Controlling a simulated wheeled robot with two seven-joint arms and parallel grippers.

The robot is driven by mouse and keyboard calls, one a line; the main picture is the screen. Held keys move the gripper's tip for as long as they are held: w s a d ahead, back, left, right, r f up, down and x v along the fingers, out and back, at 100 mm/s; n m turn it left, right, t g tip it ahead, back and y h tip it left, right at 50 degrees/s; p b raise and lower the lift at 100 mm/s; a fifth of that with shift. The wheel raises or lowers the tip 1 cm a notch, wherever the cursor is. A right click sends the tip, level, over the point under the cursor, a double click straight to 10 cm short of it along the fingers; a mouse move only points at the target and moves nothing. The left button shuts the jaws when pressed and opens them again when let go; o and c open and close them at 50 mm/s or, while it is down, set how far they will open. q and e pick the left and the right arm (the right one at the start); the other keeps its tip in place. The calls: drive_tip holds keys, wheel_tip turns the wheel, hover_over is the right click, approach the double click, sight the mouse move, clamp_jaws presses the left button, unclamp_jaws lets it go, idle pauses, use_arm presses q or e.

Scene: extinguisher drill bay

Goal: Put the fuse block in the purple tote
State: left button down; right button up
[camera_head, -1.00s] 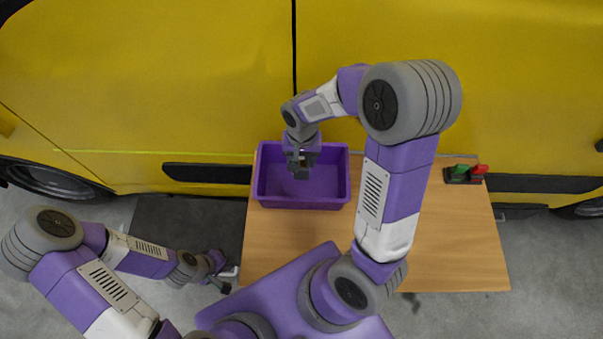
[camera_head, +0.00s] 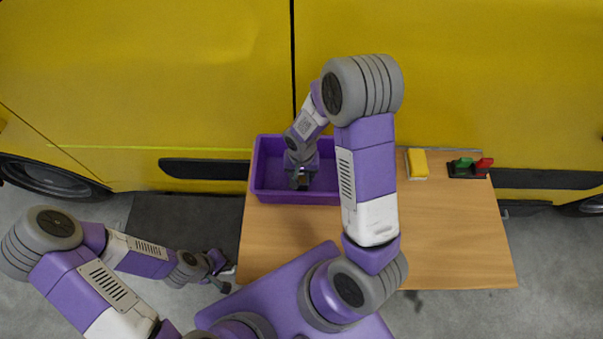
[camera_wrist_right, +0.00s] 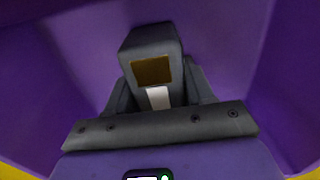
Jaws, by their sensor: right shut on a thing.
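The purple tote (camera_head: 262,196) stands on the left part of the wooden table, against the yellow vehicle. My right gripper (camera_head: 301,183) points down into the tote's opening and is shut on the fuse block. In the right wrist view the fuse block shows a brown face (camera_wrist_right: 151,71) between dark grey gripper parts, with purple tote walls around it. How far the block is above the tote floor is hard to tell. My left gripper (camera_head: 226,277) hangs beside the table's left edge, too small to tell open from shut.
A yellow block-like item (camera_head: 418,163) on a pale base lies at the table's back. Beside it is a dark holder (camera_head: 467,171) with green and red parts. My right arm crosses over the table's middle. The table's (camera_head: 455,235) right front is clear.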

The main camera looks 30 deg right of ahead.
drive_tip(key=shift+r, duration=0.1)
drive_tip(key=o, duration=1.2)
drive_tip(key=shift+f, duration=0.2)
drive_tip(key=shift+r, duration=0.15)
wheel_tip(320, 180, up, 12)
drive_tip(key=shift+r+p, duration=0.1)
drive_tip(key=shift+p, duration=0.95)
